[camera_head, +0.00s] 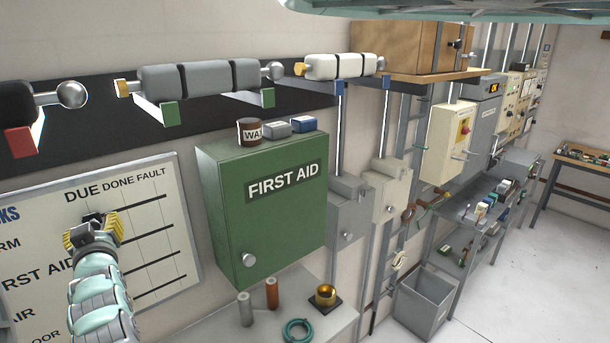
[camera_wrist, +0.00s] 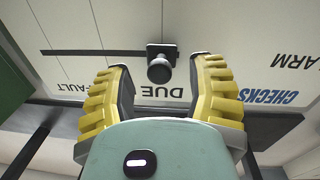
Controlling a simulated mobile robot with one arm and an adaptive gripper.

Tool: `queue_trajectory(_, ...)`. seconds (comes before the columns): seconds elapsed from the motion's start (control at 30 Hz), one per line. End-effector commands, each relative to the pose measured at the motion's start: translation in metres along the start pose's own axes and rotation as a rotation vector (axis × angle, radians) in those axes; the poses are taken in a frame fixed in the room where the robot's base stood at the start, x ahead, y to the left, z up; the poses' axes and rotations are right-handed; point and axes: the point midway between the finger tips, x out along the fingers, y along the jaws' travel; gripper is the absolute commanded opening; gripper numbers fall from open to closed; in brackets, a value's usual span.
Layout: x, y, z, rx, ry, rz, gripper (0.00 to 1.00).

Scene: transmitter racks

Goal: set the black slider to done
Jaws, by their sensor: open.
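The black slider (camera_wrist: 160,68) is a small knob on a dark square base, at the DUE end of a black track line on the cream checks board (camera_head: 165,175). In the wrist view the board appears upside down. The DUE, DONE and FAULT headings run along the board's top in the head view. My gripper (camera_wrist: 162,65) is open, with its yellow-ribbed fingers on either side of the slider and a gap visible on both sides. In the head view my gripper (camera_head: 92,228) is in front of the board under DUE and hides part of it.
A green first aid cabinet (camera_head: 265,200) stands out from the wall right of the board. A black rail (camera_head: 70,125) with grey cylinders (camera_head: 205,78) runs above. A shelf (camera_head: 335,312) with small parts lies below the cabinet. The board's DONE and FAULT area looks free.

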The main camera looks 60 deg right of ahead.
Motion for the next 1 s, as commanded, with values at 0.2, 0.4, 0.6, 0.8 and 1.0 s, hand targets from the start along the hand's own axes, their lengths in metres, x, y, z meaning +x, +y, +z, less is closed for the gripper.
queue_trajectory(0.2, 0.013, -0.001, -0.001, 0.000, -0.004, -0.002, 0.55)
queue_trajectory(0.4, 0.018, -0.001, -0.001, 0.001, 0.001, -0.001, 0.55)
queue_trajectory(0.6, 0.018, -0.001, 0.000, 0.001, 0.000, -0.001, 0.55)
queue_trajectory(0.8, 0.018, -0.001, 0.000, 0.001, 0.000, -0.001, 0.50)
queue_trajectory(1.0, 0.018, 0.000, 0.000, 0.001, 0.000, 0.000, 0.30)
